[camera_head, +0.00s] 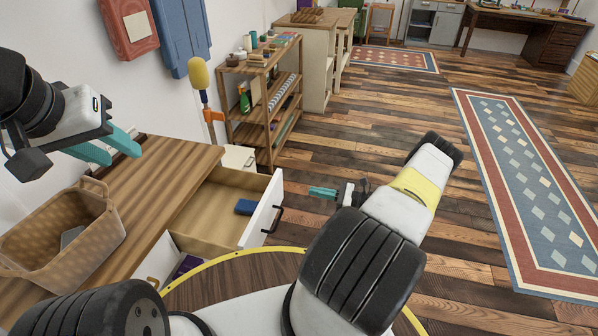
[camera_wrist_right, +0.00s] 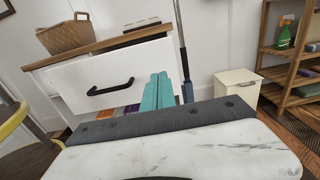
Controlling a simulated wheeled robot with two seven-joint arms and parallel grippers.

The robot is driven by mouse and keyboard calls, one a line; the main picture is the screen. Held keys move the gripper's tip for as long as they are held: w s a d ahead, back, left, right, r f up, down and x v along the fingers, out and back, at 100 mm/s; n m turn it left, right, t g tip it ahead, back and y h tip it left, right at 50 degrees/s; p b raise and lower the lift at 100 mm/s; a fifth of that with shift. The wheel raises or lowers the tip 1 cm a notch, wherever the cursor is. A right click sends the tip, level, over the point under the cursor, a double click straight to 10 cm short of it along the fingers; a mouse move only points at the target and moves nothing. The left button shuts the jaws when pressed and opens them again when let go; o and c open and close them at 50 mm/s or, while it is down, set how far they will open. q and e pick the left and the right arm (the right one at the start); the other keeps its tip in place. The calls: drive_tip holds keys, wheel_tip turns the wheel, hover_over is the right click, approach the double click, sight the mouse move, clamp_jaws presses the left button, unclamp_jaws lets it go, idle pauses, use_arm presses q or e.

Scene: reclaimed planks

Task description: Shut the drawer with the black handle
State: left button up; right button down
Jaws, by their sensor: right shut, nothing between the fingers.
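The drawer with the black handle (camera_head: 264,211) stands pulled out of the wooden-topped cabinet (camera_head: 165,170), with a blue item (camera_head: 245,207) inside. Its white front also shows in the right wrist view (camera_wrist_right: 140,72), with the black handle (camera_wrist_right: 110,88) across it. My right gripper (camera_head: 322,193) is shut and empty, in front of the drawer and to the right of its handle in the head view. Its teal fingers also show in the right wrist view (camera_wrist_right: 157,92), overlapping the right part of the front; contact cannot be told. My left gripper (camera_head: 123,156) is open and empty above the cabinet top.
A lower drawer (camera_head: 151,260) with a purple item is also partly out. A wicker basket (camera_head: 75,247) stands on the cabinet. A wooden shelf (camera_head: 265,100) and a small cream box (camera_wrist_right: 237,88) stand beyond. Plank floor is clear to the right, up to a patterned rug (camera_head: 535,190).

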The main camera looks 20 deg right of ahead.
sight(279, 185)
drive_tip(key=x, duration=1.1)
drive_tip(key=shift+w+a, duration=0.1)
drive_tip(key=shift+a, duration=0.05)
